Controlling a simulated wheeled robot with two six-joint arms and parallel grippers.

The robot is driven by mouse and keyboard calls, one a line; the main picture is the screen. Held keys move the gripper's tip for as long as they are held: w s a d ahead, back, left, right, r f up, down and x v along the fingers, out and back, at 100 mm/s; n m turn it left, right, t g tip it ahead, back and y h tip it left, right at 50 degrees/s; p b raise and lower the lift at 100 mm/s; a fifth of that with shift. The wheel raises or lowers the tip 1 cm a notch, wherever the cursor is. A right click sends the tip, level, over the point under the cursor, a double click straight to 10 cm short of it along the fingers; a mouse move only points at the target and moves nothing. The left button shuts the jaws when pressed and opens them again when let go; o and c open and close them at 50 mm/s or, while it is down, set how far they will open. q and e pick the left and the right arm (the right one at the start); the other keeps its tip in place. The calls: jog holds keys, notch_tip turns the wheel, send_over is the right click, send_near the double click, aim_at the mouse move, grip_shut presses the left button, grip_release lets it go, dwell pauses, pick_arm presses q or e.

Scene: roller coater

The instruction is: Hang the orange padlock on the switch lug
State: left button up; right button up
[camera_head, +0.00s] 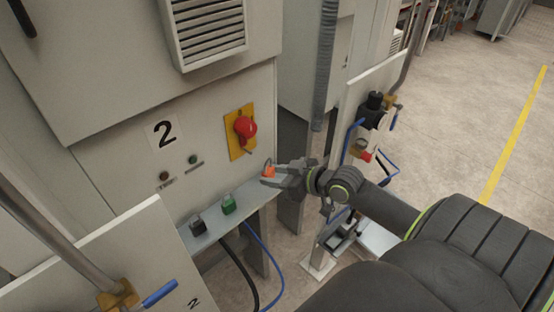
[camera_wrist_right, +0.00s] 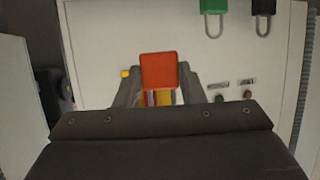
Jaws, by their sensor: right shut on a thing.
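The orange padlock (camera_head: 268,171) is between the fingertips of my right gripper (camera_head: 270,177), at the far right end of the shelf. I cannot tell whether it touches the shelf. In the right wrist view the orange padlock (camera_wrist_right: 159,70) fills the gap between the two fingers (camera_wrist_right: 158,84), which are shut on it. The red switch knob (camera_head: 244,128) sits on a yellow plate (camera_head: 235,145) on the cabinet front, above and left of the padlock. The lug itself is too small to make out. In the wrist view the padlock partly hides the yellow plate (camera_wrist_right: 148,98). My left gripper is not in view.
A green padlock (camera_head: 228,204) and a black padlock (camera_head: 197,224) stand on the narrow shelf (camera_head: 245,197). A blue hose and a black hose hang below. A side panel (camera_head: 375,88) with valve fittings stands to the right. The cabinet front near the switch is clear.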

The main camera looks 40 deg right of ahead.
jog(key=shift+w+f+b, duration=0.2)
jog(key=shift+w+b, duration=0.2)
jog(key=shift+w, duration=0.75)
jog(key=shift+w+a+f+b, duration=0.15)
jog(key=shift+w+b, duration=0.45)
jog(key=shift+w, duration=0.65)
jog(key=shift+w+a+f+b, duration=0.1)
jog(key=shift+w+b, duration=0.45)
jog(key=shift+w, duration=0.65)
jog(key=shift+w+f+b, duration=0.5)
jog(key=shift+w+b, duration=0.05)
jog(key=shift+w, duration=0.05)
jog(key=o, duration=1.1)
jog(key=shift+s+a+r, duration=0.1)
